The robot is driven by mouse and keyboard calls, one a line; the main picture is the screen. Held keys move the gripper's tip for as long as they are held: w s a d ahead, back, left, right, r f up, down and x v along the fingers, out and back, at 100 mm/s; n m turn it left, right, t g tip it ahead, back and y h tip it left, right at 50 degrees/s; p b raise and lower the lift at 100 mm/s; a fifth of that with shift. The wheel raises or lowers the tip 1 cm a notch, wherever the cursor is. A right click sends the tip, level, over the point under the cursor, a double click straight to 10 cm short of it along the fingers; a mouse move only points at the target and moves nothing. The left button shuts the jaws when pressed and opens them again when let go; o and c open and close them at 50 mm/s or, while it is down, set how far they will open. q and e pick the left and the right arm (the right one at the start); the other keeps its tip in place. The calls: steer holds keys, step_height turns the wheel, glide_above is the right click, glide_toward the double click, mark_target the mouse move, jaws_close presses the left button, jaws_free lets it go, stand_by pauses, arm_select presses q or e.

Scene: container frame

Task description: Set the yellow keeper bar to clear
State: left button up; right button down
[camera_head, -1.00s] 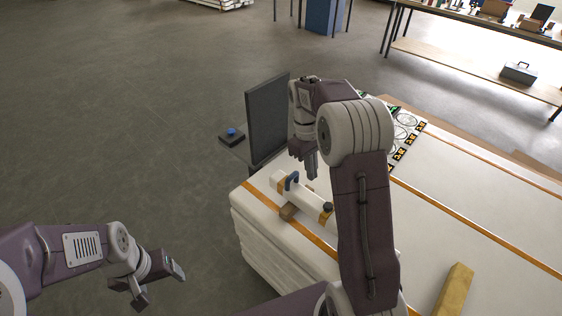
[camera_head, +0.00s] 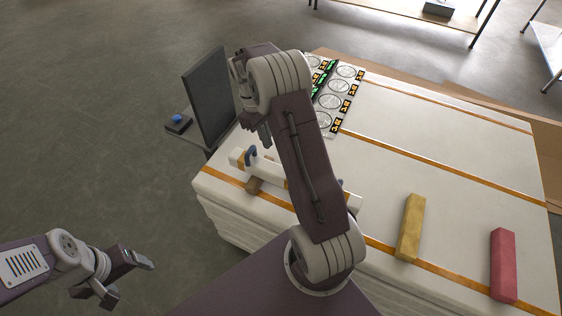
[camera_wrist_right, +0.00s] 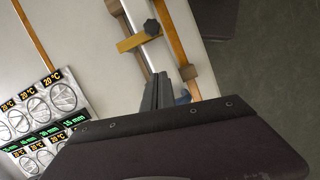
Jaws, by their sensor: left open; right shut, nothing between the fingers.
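A yellow bar (camera_wrist_right: 130,43) lies beside a black knob (camera_wrist_right: 152,27) on a long white beam (camera_wrist_right: 158,55) in the right wrist view. In the head view my right arm hides most of that part of the beam (camera_head: 237,156). A separate yellow block (camera_head: 411,228) lies on the white top; I cannot tell which of the two is the keeper bar. My right gripper (camera_head: 266,138) is shut and empty, close to the blue handle (camera_head: 251,153); it also shows in the wrist view (camera_wrist_right: 160,92). My left gripper (camera_head: 130,280) is open and empty over the floor.
A red block (camera_head: 503,265) lies right of the yellow block. A dark upright panel (camera_head: 207,97) and a blue button (camera_head: 177,119) stand at the left. A gauge sheet (camera_head: 336,93) lies behind my right arm.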

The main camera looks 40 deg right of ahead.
steer(key=x, duration=0.3)
steer(key=p+x, duration=0.1)
steer(key=x, duration=0.3)
steer(key=shift+s+f, duration=0.2)
steer(key=shift+s, duration=0.05)
steer(key=s, duration=0.1)
steer(key=s+d+p, duration=0.1)
steer(key=s, duration=0.1)
steer(key=shift+r, duration=0.1)
steer(key=shift+s+d, duration=0.1)
steer(key=shift+s, duration=0.35)
steer(key=shift+w, duration=0.1)
